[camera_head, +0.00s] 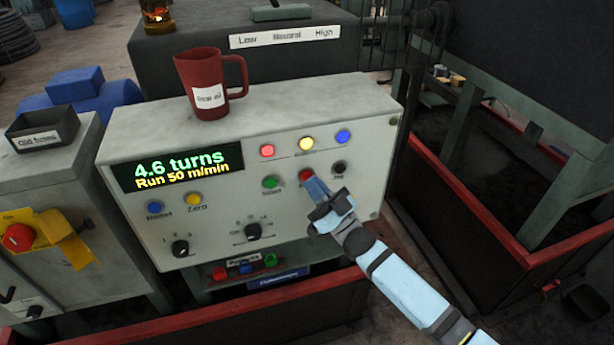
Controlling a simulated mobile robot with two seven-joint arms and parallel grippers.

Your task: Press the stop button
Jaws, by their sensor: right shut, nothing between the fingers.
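The grey control panel (220,222) stands in front of me, its display (182,172) reading "4.6 turns" and "Run 50 m/min". The red button (305,174), which I take as the stop button, sits between the green start button (270,182) and a black button (339,167). My right gripper (315,187) is shut and empty, its fingertips at the red button's lower edge. They hide part of the button and its label. I cannot tell if they touch it or if it is pushed in. My left gripper is not in view.
A red jug (209,88) stands on top of the panel. Red, yellow and blue lamps, blue and yellow buttons and two black knobs share its face. Red-topped barriers (460,215) run at right.

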